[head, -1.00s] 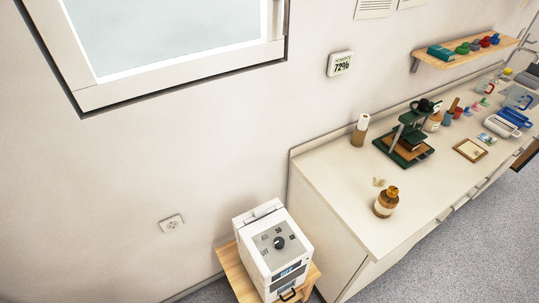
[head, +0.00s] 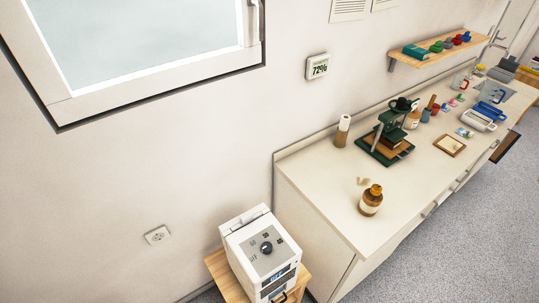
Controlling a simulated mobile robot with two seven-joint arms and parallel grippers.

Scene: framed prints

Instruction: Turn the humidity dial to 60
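The humidity dial (head: 266,248) is a round black knob on the grey top panel of a white box-shaped machine (head: 236,233). Several dark markings surround the knob; they are too small to read now. The machine stands on a small wooden stand (head: 219,268) at the bottom of the head view, left of the counter. A small white wall display (head: 318,66) reads 72%. Neither of my grippers shows in the view.
A white counter (head: 320,195) runs to the right, holding a brown bottle (head: 371,201), a green press (head: 385,143) and a small frame (head: 449,145). A wall shelf (head: 430,55) carries colored items. Grey floor (head: 450,240) is open in front of the counter.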

